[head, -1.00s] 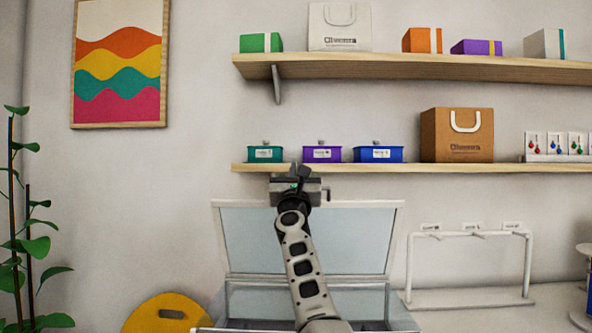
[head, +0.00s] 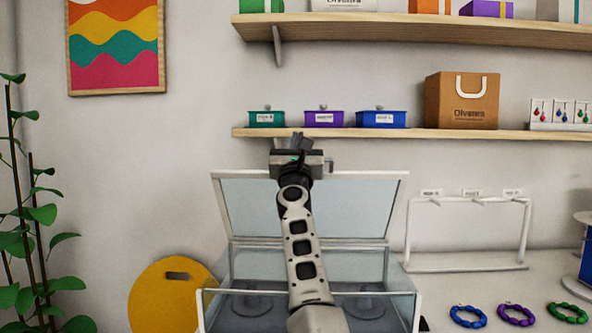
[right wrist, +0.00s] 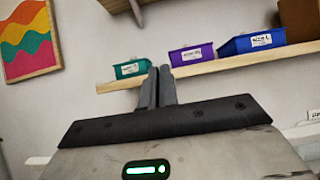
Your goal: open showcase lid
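The glass showcase (head: 405,292) stands on the counter at the lower middle of the head view. Its white-framed glass lid (head: 350,205) is raised and stands nearly upright at the back, leaning slightly toward the wall. My right gripper (head: 298,145) is above the lid's top edge, just under the lower shelf. My right arm crosses in front of the lid and hides part of it. In the right wrist view the right gripper's two fingers (right wrist: 157,87) are together with nothing between them. I cannot tell whether the gripper touches the lid. My left gripper is not in view.
The lower shelf (head: 370,132) holds teal, purple and blue boxes and a brown bag (head: 462,100) close to my right gripper. A white rack (head: 465,267) and bead bracelets (head: 517,315) are to the right. A yellow round board (head: 150,290) and a plant stand left.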

